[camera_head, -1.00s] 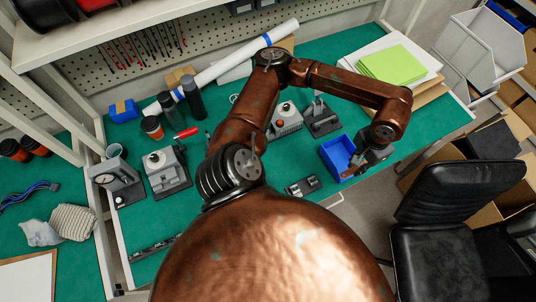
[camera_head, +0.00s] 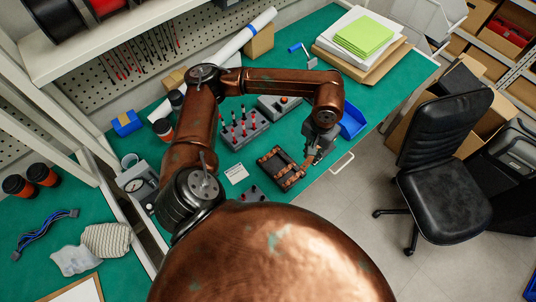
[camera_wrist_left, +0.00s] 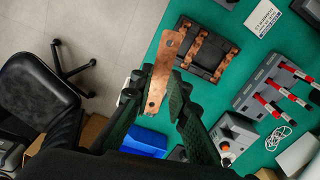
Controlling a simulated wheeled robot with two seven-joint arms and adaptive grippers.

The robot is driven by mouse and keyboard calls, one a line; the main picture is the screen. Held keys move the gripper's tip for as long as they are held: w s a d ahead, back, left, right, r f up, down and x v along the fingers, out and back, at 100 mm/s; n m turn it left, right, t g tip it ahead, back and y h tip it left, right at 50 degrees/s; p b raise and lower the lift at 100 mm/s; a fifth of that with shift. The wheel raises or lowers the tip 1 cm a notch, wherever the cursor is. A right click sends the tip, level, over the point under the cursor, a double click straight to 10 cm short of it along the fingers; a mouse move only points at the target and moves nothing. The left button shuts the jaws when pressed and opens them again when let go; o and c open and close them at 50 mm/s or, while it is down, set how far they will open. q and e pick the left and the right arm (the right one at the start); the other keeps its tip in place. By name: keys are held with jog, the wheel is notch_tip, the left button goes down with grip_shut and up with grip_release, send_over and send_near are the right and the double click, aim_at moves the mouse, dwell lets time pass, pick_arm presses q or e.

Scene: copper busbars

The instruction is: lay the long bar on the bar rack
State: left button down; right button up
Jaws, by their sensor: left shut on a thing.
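The long bar (camera_wrist_left: 163,72) is a flat copper strip with holes, seen in the left wrist view. My left gripper (camera_wrist_left: 162,98) is shut on it, with the bar sticking out past the fingertips. In the head view my left gripper (camera_head: 316,153) is at the right end of the bar rack, and the bar (camera_head: 309,163) is partly hidden by it. The bar rack (camera_head: 282,170) is a dark block with copper pieces on it. It also shows in the left wrist view (camera_wrist_left: 207,56), beside the held bar. I cannot tell whether bar and rack touch. My right gripper is out of view.
A blue bin (camera_head: 352,121) stands right of the gripper, near the table edge. A grey holder with red-tipped tools (camera_head: 240,130) stands behind the rack. A white label card (camera_head: 236,174) lies left of the rack. A black chair (camera_head: 440,150) stands off the table.

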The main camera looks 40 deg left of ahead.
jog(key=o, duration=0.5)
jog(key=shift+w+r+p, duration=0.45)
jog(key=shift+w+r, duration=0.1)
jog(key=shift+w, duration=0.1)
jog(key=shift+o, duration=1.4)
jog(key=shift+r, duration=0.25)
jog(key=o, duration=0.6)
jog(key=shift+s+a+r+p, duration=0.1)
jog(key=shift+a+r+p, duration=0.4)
jog(key=shift+p, duration=0.35)
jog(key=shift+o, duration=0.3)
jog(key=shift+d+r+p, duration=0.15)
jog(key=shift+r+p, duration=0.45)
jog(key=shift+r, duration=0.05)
pick_arm(q)
jog(key=shift+s+a+f+n+b, duration=0.2)
jog(key=shift+a+f+n, duration=2.75)
jog(key=shift+n, duration=2.7)
jog(key=shift+s+a+f+n+b, duration=0.1)
jog(key=shift+a+f+n+b, duration=0.25)
jog(key=shift+a+f+n, duration=2.95)
jog(key=shift+s+a+f+n+b, duration=0.2)
jog(key=shift+a+f+n, duration=0.65)
jog(key=shift+f+n, duration=5.25)
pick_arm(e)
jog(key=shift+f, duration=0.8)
